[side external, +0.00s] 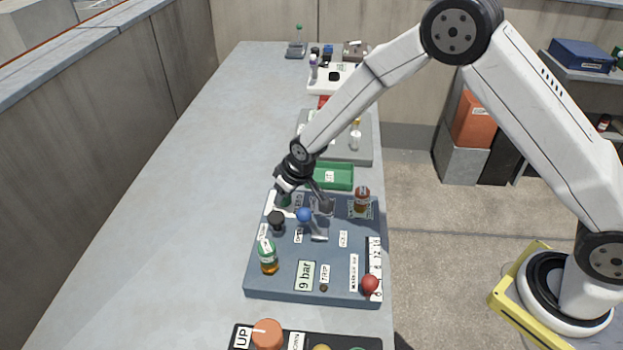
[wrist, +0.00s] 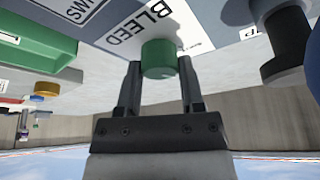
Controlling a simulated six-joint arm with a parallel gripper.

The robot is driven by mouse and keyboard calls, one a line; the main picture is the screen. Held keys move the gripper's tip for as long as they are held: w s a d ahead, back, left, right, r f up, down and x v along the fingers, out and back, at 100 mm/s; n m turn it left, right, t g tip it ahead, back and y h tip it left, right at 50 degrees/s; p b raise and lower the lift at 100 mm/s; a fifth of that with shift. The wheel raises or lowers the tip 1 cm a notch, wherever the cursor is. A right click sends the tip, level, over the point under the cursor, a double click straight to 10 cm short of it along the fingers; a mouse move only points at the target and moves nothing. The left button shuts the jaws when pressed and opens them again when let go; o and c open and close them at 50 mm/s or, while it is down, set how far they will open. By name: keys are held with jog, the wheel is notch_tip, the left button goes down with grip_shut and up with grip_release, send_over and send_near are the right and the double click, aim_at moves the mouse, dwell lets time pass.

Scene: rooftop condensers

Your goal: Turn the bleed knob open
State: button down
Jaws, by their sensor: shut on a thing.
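The bleed knob is a green round knob (wrist: 158,58) beside a white label reading BLEED (wrist: 140,20) in the wrist view. My gripper (wrist: 158,75) has one finger on each side of the knob and is shut on it. In the side external view my gripper (side external: 284,193) reaches down to the far left corner of the blue-grey panel (side external: 275,287). There the green knob (side external: 285,201) shows only partly below the fingers. How far the knob is turned cannot be told.
Close by on the panel are a black knob (side external: 277,220), a blue knob (side external: 304,214), a green-capped bottle (side external: 268,257) and an amber bottle (side external: 362,200). A red knob (side external: 370,284) sits at the near right corner. A green tray (side external: 340,177) lies behind. The bench's left side is clear.

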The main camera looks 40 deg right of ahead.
jog(key=shift+s+f+m, duration=0.15)
jog(key=shift+m, duration=0.35)
jog(key=shift+c, duration=1.1)
grip_release()
jog(key=shift+r, duration=0.3)
jog(key=shift+r, duration=0.2)
jog(key=v, duration=0.7)
jog(key=shift+s, duration=0.15)
